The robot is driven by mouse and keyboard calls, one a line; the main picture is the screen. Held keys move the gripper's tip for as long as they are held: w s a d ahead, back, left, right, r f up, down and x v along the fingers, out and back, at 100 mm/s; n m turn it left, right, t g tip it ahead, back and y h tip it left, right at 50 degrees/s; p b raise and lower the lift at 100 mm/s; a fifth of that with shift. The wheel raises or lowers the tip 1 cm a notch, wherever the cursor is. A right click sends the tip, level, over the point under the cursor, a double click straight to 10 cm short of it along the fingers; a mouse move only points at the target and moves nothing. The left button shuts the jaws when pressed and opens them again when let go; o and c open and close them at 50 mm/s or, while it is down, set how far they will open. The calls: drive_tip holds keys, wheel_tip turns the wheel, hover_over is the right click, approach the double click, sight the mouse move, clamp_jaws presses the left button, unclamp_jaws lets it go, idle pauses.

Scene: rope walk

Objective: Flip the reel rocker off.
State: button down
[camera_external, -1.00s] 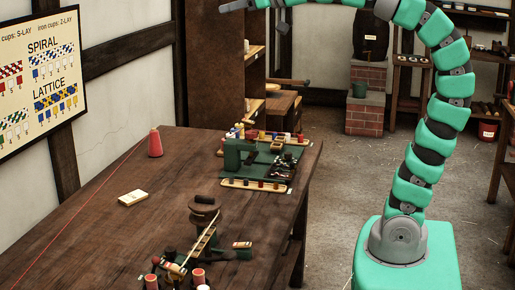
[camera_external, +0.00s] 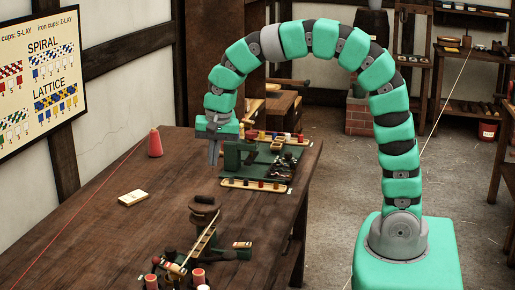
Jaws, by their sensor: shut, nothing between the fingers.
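My gripper (camera_external: 213,161) is shut and empty. It points down over the wooden table, just left of the green machine (camera_external: 233,157) in the picture; I cannot tell how high it is above the table or whether it touches anything. Nearer the camera stands a second machine with a brown wooden reel (camera_external: 204,205), a slanted pale bar (camera_external: 203,241) and red spools at its foot. A small labelled piece (camera_external: 242,245) sits on this machine's dark right end. The reel rocker is too small for me to make out, and its position cannot be read.
A red cone of thread (camera_external: 155,143) and a cream box (camera_external: 132,198) stand on the table (camera_external: 90,240). The table is clear between the cream box and the reel machine.

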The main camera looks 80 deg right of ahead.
sight(245, 243)
drive_tip(key=s+f+m+g, duration=0.4)
drive_tip(key=f, duration=0.5)
drive_tip(key=shift+s+f, duration=0.35)
drive_tip(key=shift+f, duration=0.05)
drive_tip(key=s+f, duration=0.1)
drive_tip(key=f, duration=0.3)
drive_tip(key=s+f, duration=0.1)
drive_tip(key=f, duration=0.4)
drive_tip(key=s+f+p, duration=0.1)
drive_tip(key=f, duration=0.3)
drive_tip(key=shift+f, duration=0.3)
